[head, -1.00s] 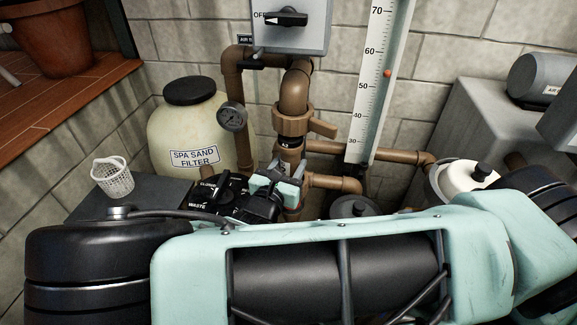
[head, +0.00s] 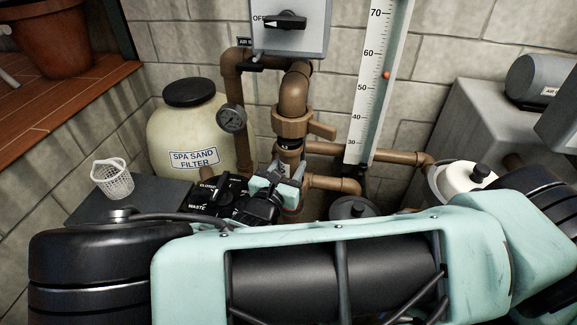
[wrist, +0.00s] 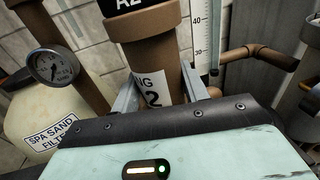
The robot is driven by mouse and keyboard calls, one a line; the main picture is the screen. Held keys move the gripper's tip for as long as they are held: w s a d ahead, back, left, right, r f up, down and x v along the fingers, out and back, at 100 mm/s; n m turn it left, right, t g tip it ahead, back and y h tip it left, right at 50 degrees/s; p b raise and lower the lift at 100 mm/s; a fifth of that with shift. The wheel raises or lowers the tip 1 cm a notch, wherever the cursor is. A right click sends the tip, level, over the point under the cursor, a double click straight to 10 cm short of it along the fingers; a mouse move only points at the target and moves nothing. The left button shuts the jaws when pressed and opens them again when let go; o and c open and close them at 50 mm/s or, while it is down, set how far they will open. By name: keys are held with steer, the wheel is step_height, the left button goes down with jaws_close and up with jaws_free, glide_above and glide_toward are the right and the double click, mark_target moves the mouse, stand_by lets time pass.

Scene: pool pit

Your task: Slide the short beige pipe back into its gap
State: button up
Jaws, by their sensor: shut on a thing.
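The short beige pipe (wrist: 158,62) stands about upright between the fingers of my gripper (wrist: 163,92) in the wrist view. A white label ending in "NG" and "2" shows on its front. My gripper is shut on it. In the head view my gripper (head: 277,187) is low at the pipe column, and the short pipe (head: 289,157) shows just above it. A wider brown collar (head: 291,123) sits directly above the short pipe, and I see no clear space between them. The pipe's lower end is hidden by my gripper and arm.
A black valve (head: 228,192) sits close left of my gripper. A pressure gauge (head: 232,118) and sand filter (head: 190,130) stand farther left. A side pipe (head: 335,184), a scale board (head: 372,90) and a pale pump lid (head: 466,176) lie to the right.

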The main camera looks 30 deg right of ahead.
steer(key=shift+o, duration=0.2)
steer(key=shift+x, duration=1.1)
steer(key=shift+w+a+r, duration=0.1)
steer(key=shift+w, duration=0.2)
steer(key=shift+c, duration=0.9)
steer(key=shift+w+p, duration=0.25)
steer(key=shift+p, duration=0.05)
steer(key=shift+c, duration=0.5)
steer(key=shift+c, duration=0.5)
steer(key=shift+s+d+f+p, duration=0.1)
steer(key=shift+d+f+p, duration=0.15)
steer(key=shift+d+p, duration=0.05)
steer(key=o, duration=1.4)
steer(key=shift+c, duration=0.2)
steer(key=shift+o, duration=0.3)
steer(key=shift+s+a, duration=0.1)
